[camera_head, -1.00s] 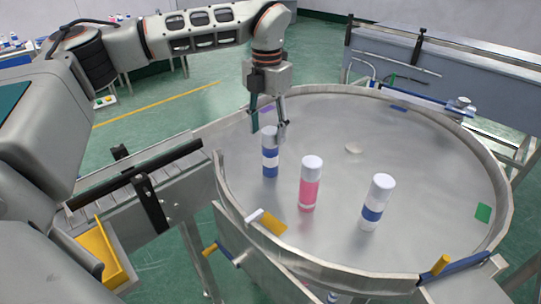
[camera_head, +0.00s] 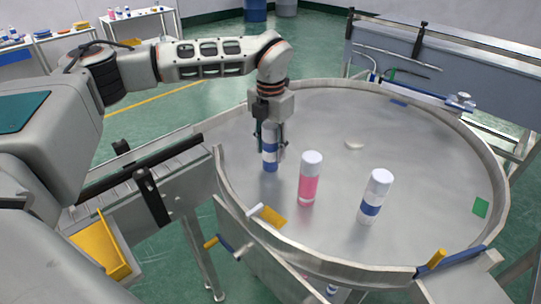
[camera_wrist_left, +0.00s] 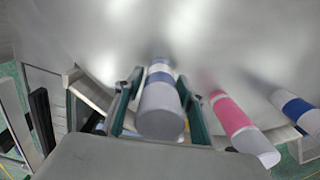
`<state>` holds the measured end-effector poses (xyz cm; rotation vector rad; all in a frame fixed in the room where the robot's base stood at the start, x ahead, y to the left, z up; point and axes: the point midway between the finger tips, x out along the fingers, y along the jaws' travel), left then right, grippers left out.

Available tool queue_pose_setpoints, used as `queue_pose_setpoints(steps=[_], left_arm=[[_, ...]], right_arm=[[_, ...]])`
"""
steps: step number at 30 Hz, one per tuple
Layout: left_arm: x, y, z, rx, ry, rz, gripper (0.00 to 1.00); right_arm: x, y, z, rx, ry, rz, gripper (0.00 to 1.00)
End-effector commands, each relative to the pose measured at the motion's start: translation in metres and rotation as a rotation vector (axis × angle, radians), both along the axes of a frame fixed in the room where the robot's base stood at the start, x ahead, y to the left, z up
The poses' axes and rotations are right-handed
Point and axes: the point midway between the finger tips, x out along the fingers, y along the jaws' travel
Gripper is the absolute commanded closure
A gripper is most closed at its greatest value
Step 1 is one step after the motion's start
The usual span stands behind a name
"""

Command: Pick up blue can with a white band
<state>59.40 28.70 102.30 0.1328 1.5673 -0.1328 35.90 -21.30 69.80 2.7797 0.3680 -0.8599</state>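The blue can with a white band (camera_head: 270,159) stands upright on the round metal table (camera_head: 420,150), at its left side. My left gripper (camera_head: 272,147) points down over this can, with one finger on each side of its upper part. In the left wrist view, the can (camera_wrist_left: 161,108) with its pale cap lies between the two fingers (camera_wrist_left: 159,82). Gaps show beside the can, so the gripper looks open around it. The fingers partly hide the can in the head view. My right gripper is not in view.
A pink can (camera_head: 309,180) stands close to the right of the blue can. A white can with a blue band (camera_head: 375,197) stands farther right. A raised metal rim (camera_head: 507,190) surrounds the table. The table's back and right areas are mostly clear.

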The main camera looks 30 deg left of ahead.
Motion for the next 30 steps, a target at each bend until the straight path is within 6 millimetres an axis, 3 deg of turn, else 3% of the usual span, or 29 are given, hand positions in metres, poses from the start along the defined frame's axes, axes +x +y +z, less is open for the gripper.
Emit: queue_pose_setpoints(steps=[1, 3, 13, 19, 23, 30], left_arm=[[0.0, 0.0, 0.0, 0.0, 0.0, 0.0, 0.78], [0.0, 0.0, 0.0, 0.0, 0.0, 0.0, 0.95], [0.0, 0.0, 0.002, 0.0, -0.001, 0.0, 0.95], [0.001, 0.0, 0.014, 0.0, -0.004, 0.0, 0.95], [0.001, 0.0, 0.033, -0.001, -0.005, 0.0, 0.95], [0.001, 0.0, 0.096, 0.0, -0.007, 0.001, 0.95]], right_arm=[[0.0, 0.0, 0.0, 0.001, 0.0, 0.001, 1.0], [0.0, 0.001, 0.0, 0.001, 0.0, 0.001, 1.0], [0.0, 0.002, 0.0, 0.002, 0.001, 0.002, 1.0], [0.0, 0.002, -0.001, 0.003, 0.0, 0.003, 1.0], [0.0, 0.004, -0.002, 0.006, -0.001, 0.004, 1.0], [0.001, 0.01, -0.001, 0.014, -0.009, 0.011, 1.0]])
